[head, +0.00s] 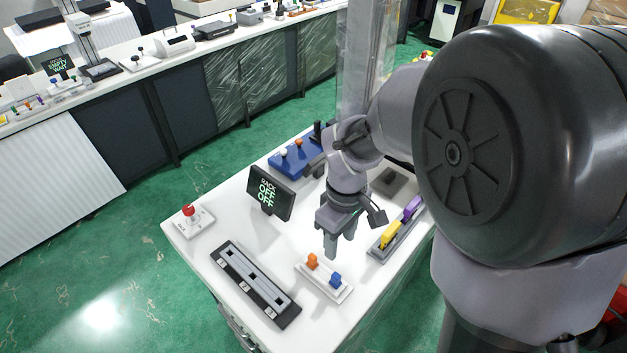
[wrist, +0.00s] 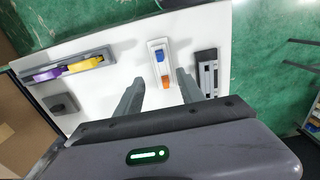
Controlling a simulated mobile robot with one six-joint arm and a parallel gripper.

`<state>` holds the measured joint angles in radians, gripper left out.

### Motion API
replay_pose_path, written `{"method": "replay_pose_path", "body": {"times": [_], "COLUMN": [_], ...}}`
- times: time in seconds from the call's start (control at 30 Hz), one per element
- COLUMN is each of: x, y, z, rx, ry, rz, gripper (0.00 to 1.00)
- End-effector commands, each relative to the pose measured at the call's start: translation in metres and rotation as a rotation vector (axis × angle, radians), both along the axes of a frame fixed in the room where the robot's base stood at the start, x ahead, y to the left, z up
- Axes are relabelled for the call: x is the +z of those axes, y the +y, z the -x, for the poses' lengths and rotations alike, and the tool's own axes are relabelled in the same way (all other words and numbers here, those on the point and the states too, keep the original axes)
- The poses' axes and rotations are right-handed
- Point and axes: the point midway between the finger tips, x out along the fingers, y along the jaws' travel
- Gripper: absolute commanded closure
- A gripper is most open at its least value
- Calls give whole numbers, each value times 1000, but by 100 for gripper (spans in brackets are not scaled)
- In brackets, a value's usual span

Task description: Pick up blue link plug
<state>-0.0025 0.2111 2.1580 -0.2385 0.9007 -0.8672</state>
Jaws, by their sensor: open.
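The blue link plug (head: 335,279) is a small blue block at the right end of a white holder (head: 312,282) on the white table. An orange plug (head: 312,261) stands at the holder's other end. In the wrist view the blue plug (wrist: 160,56) is at the far end of the holder, with the orange plug (wrist: 165,82) nearer to me. My gripper (head: 340,249) is open and empty, pointing down above the table near the orange plug. In the wrist view its two fingers (wrist: 160,90) frame the near end of the holder.
A dark slotted rack (head: 255,284) lies left of the holder. A grey tray (head: 380,256) with a yellow block (head: 391,234) and a purple block (head: 411,208) lies to the right. A "RACK OFF OFF" display (head: 270,193), a red button box (head: 190,219) and a blue box (head: 290,163) stand behind.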

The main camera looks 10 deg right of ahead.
Motion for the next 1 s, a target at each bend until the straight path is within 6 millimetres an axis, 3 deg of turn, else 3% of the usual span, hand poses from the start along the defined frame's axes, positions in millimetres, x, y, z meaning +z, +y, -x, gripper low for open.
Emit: {"method": "replay_pose_path", "body": {"times": [0.1,0.3,0.57,0.77,0.97,1.0], "x": [-44,-98,-125,-165,-165,-164], "y": [0,0,0,-1,-1,-1], "z": [2,1,1,0,-1,-1], "rx": [0,-3,-4,-5,-6,-6], "ry": [5,3,1,1,-1,-1], "rz": [0,0,-1,0,-1,-1], "gripper": [55,55,55,55,55,58]}}
